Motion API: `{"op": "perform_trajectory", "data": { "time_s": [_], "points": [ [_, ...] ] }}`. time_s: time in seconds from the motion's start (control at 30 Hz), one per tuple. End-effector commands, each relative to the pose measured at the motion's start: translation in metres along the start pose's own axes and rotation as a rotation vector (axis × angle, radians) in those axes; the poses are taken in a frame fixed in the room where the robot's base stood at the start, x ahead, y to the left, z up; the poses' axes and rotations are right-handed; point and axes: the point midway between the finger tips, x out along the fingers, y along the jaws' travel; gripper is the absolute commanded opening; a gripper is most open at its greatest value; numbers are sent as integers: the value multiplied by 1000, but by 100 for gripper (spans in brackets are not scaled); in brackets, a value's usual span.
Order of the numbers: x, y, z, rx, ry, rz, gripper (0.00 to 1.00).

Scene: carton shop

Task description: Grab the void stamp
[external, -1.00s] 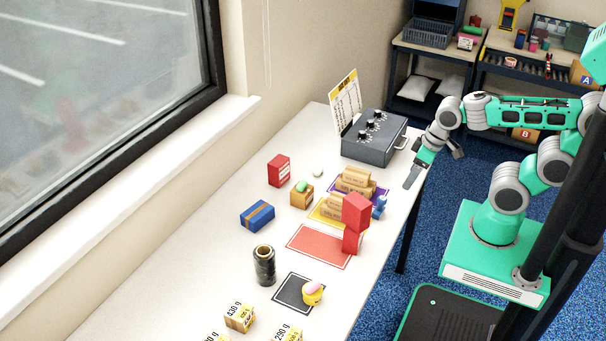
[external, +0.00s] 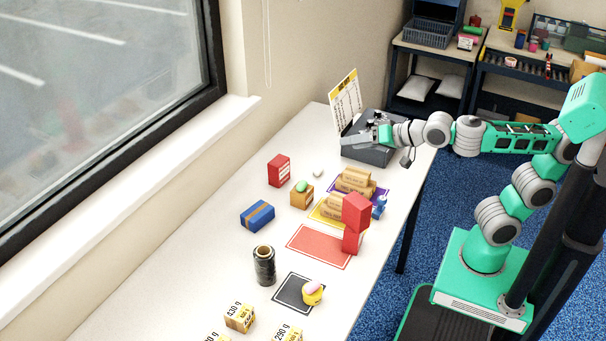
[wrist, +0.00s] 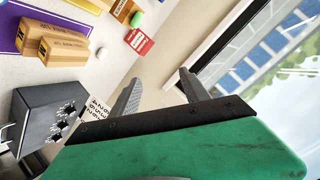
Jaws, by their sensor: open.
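No piece can be read as marked void, so I cannot tell which is the void stamp. A small blue upright piece (external: 379,207) stands by the purple mat. A green-topped piece (external: 302,188) sits on an orange box, and its green top shows in the wrist view (wrist: 136,19). A pink-topped yellow piece (external: 312,293) stands at the black mat's edge. My gripper (external: 350,140) is open and empty, over the grey knobbed box (external: 370,156) at the table's far end. Its two spread fingers show in the wrist view (wrist: 158,82).
A sheet on a stand (external: 345,102) rises behind the knobbed box. Brown cartons (external: 355,180) sit on purple and yellow mats.

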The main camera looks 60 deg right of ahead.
Motion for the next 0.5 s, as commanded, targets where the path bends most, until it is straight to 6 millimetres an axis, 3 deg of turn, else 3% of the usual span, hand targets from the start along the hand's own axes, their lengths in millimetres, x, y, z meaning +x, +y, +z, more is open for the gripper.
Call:
{"op": "perform_trajectory", "data": {
  "time_s": [0.03,0.17,0.27,0.4,0.5],
  "points": [
    [4,5,21,-2,24,-29,54],
    [0,27,55,-88,93,-58,54],
    [-2,55,87,-197,154,-71,54],
    [-2,107,136,-388,273,-89,54],
    [-4,138,157,-519,370,-96,54]
  ]
}}
